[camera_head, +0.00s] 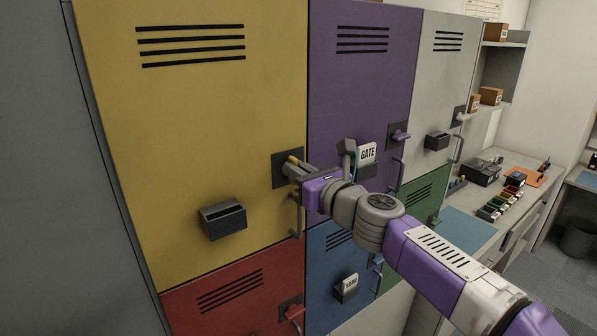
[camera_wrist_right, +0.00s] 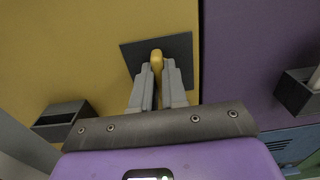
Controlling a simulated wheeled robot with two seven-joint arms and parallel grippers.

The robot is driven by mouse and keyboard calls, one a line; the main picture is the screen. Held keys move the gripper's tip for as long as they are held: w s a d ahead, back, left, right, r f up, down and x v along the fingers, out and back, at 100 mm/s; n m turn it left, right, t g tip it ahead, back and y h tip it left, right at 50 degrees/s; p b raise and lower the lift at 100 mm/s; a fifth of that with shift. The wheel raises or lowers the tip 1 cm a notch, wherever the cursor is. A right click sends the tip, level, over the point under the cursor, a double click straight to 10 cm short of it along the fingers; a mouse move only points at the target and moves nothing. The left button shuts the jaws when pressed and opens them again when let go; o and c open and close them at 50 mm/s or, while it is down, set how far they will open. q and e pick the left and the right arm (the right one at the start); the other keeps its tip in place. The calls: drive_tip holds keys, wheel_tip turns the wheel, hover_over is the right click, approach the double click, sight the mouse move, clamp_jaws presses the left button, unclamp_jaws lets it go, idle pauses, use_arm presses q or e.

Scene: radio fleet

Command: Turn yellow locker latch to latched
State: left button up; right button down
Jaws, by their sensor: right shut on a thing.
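The yellow locker (camera_head: 200,120) stands at the left in the head view, its door closed flush. Its yellow latch (camera_head: 293,159) sits on a dark square plate near the door's right edge. My right gripper (camera_head: 290,170) is at that plate, shut on the latch. In the right wrist view, the yellow latch (camera_wrist_right: 156,62) shows between the two grey fingers of the right gripper (camera_wrist_right: 158,85), in front of its dark plate (camera_wrist_right: 180,50). The fingers hide part of the latch, so its exact turn is hard to tell. My left gripper is not in view.
A dark card holder (camera_head: 223,220) sticks out on the yellow door, and a grey handle (camera_head: 297,215) is below the latch. The purple locker (camera_head: 360,90) with its GATE card (camera_head: 367,154) is close on the right. A red locker (camera_head: 225,300) is below. A counter (camera_head: 510,190) stands further right.

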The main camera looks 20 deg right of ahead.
drive_tip(key=shift+n, duration=0.3)
drive_tip(key=shift+s+a+f+n+b, duration=0.15)
drive_tip(key=shift+n+b, duration=0.8)
drive_tip(key=shift+n, duration=3.35)
drive_tip(key=shift+w+a+f+n+b, duration=0.15)
drive_tip(key=shift+n+b, duration=0.75)
drive_tip(key=shift+n, duration=3.4)
drive_tip(key=shift+s, duration=0.1)
drive_tip(key=c, duration=1.2)
unclamp_jaws()
drive_tip(key=shift+o, duration=0.2)
